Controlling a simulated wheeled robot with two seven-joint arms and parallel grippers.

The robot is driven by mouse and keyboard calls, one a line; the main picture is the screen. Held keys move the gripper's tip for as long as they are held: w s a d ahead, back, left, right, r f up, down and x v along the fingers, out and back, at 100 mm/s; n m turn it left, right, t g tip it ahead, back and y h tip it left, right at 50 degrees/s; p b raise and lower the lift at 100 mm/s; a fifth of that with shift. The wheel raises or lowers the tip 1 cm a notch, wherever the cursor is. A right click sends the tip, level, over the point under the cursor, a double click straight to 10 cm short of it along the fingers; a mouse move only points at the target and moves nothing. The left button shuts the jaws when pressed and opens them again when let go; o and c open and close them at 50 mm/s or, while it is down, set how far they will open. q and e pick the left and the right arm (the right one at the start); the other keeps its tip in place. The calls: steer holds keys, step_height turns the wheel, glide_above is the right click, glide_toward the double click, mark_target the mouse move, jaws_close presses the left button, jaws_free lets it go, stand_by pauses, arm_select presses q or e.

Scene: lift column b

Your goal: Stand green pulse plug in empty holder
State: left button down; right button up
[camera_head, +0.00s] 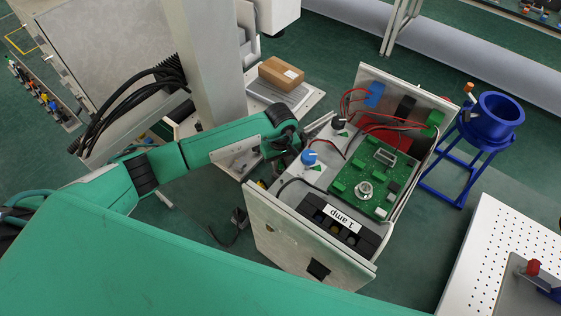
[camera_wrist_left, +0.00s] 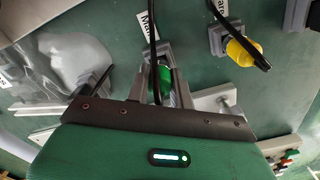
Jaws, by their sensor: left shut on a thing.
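In the left wrist view my left gripper (camera_wrist_left: 162,88) is shut on a green plug (camera_wrist_left: 165,74), with a black cable running up past its fingers. Just beyond the fingertips is a grey holder (camera_wrist_left: 160,50) beside a white label reading "Ma…". I cannot tell whether the plug is inside this holder or only in front of it. A yellow plug (camera_wrist_left: 243,50) sits in another grey holder to the right, under a second label. In the head view the left wrist is beside the open electronics box, and the plug cannot be made out. My right gripper is not in view.
A cardboard box (camera_head: 281,74) lies behind. A grey post (camera_head: 207,60) stands near my left arm.

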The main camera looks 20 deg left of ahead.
arm_select(q)
steer(key=shift+f+b, duration=0.45)
steer(key=shift+f, duration=0.05)
steer(key=c, duration=1.1)
jaws_free()
steer(key=shift+c, duration=0.2)
steer(key=shift+r, duration=0.1)
steer(key=shift+r+p, duration=0.8)
steer(key=shift+r, duration=0.5)
steer(key=shift+d+r+p, duration=0.1)
steer(key=shift+r+p, duration=0.75)
steer(key=shift+r, duration=1.1)
steer(key=shift+a+r+p, duration=0.25)
steer(key=shift+r+p, duration=0.3)
steer(key=shift+r, duration=0.65)
